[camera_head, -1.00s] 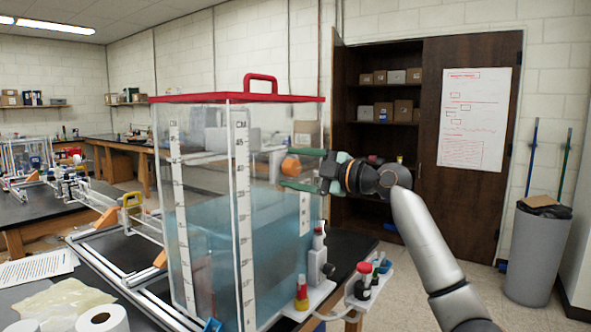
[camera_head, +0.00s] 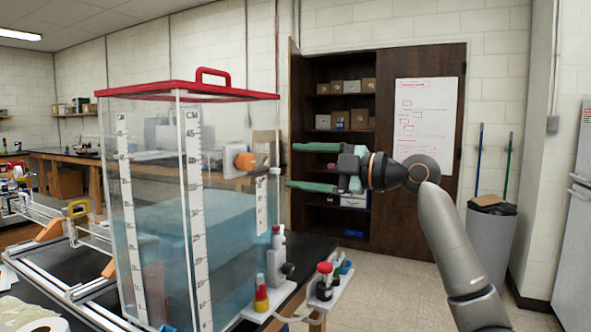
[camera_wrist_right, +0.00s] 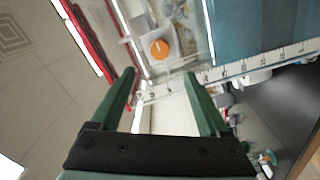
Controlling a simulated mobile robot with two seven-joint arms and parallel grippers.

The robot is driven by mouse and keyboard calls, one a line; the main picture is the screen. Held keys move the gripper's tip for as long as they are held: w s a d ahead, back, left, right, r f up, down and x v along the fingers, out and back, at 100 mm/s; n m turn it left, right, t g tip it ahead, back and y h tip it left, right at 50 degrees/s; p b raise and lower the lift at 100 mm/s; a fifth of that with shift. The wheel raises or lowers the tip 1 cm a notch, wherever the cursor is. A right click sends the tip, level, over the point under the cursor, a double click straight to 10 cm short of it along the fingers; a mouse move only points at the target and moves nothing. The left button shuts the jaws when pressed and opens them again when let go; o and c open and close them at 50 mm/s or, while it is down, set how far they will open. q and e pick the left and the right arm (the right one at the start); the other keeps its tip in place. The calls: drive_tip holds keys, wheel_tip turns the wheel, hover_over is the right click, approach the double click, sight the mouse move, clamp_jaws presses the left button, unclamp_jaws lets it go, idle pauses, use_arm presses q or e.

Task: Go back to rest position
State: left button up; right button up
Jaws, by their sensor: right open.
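My right gripper (camera_head: 290,167) is open and empty, with green fingers pointing left. It stands just right of a clear water tank (camera_head: 150,190) with a red lid (camera_head: 180,90), apart from it in the head view. An orange knob (camera_head: 245,161) shows at the tank's right side, left of the fingers. In the right wrist view the open fingers (camera_wrist_right: 160,95) frame a gap, with the orange knob (camera_wrist_right: 159,48) beyond them. My left gripper is not in view.
Small bottles with red caps (camera_head: 324,285) stand on a white stand at the table's front right. An open dark cabinet (camera_head: 440,200) is behind my arm. A grey bin (camera_head: 490,240) stands at the right. The floor (camera_head: 400,270) between is clear.

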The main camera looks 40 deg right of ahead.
idle(0.4)
drive_tip(key=w+a+f+m+g+h+p, duration=0.15)
drive_tip(key=w+f, duration=0.25)
drive_tip(key=f, duration=0.6)
drive_tip(key=w+a+f+m+g+h, duration=0.1)
drive_tip(key=w+a+f+m, duration=0.25)
drive_tip(key=f, duration=0.55)
drive_tip(key=s+a+f+m+g+p, duration=0.1)
drive_tip(key=a+f+m, duration=0.1)
drive_tip(key=f, duration=0.7)
drive_tip(key=s+a+f+m+g+p, duration=0.1)
drive_tip(key=a+f, duration=0.2)
drive_tip(key=f, duration=0.7)
drive_tip(key=s+a+f+m+g+h, duration=0.1)
drive_tip(key=s+a+f+m, duration=0.15)
drive_tip(key=s+f, duration=0.35)
drive_tip(key=s+a+f+m+h, duration=0.1)
drive_tip(key=s+a+f, duration=0.3)
drive_tip(key=f, duration=0.4)
drive_tip(key=s+a+f+m+g+p, duration=0.1)
drive_tip(key=s+a+f, duration=0.3)
drive_tip(key=s, duration=0.5)
drive_tip(key=s+a+f+m+p, duration=0.1)
drive_tip(key=s+a+f+m, duration=0.2)
drive_tip(key=s+a, duration=0.3)
drive_tip(key=s+f, duration=0.1)
drive_tip(key=s, duration=0.3)
drive_tip(key=shift+f+g, duration=0.2)
drive_tip(key=shift+g, duration=0.15)
